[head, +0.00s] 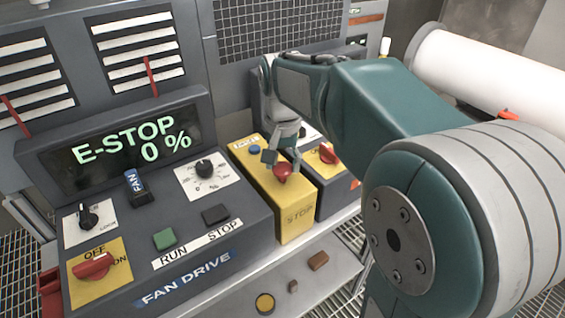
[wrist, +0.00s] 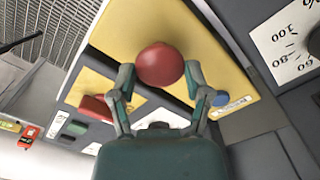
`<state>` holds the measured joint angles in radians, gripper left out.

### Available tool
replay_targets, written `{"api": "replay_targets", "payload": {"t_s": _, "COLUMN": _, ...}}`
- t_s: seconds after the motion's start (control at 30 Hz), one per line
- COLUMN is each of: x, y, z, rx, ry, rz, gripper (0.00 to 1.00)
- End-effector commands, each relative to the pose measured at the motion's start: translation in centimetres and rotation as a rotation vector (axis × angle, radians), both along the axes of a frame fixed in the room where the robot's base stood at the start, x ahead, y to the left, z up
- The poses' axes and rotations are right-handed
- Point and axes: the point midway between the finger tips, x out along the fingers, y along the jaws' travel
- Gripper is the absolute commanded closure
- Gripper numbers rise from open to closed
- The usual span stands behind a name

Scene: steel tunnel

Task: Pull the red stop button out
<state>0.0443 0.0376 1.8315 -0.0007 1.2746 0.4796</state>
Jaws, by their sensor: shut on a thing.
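The red stop button (head: 284,172) is a round mushroom knob on the yellow STOP box (head: 298,222). My gripper (head: 282,158) reaches down to it from above and behind. In the wrist view the red button (wrist: 160,65) sits between the two fingertips of my gripper (wrist: 159,78), which are closed onto its sides. The button's base is hidden, so I cannot tell how far it stands out from the yellow face (wrist: 205,45). The display (head: 130,140) reads E-STOP and 0 %.
The fan drive panel (head: 190,255) with a green RUN button (head: 165,239) and a dial (head: 204,168) stands left of the yellow box. Another panel with a red switch (head: 327,153) stands close on its right. A shelf (head: 335,275) with small loose items lies in front.

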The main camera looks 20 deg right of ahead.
Motion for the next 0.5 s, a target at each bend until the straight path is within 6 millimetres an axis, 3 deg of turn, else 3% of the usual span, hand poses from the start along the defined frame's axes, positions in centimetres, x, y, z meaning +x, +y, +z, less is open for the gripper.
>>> {"api": "replay_targets", "payload": {"t_s": 0.1, "x": 0.07, "y": 0.06, "z": 1.30, "rx": 0.001, "ry": -0.004, "rz": 0.000, "gripper": 0.98}}
{"api": "replay_targets", "payload": {"t_s": 0.33, "x": 0.08, "y": 0.06, "z": 1.45, "rx": 0.001, "ry": -0.005, "rz": 0.000, "gripper": 0.98}}
{"api": "replay_targets", "payload": {"t_s": 0.37, "x": 0.08, "y": 0.06, "z": 1.47, "rx": 0.002, "ry": -0.007, "rz": 0.000, "gripper": 0.24}}
{"api": "replay_targets", "payload": {"t_s": 0.4, "x": 0.08, "y": 0.06, "z": 1.48, "rx": 0.002, "ry": -0.007, "rz": 0.000, "gripper": 0.06}}
{"api": "replay_targets", "payload": {"t_s": 0.5, "x": 0.07, "y": 0.05, "z": 1.44, "rx": 0.001, "ry": -0.005, "rz": 0.000, "gripper": 0.02}}
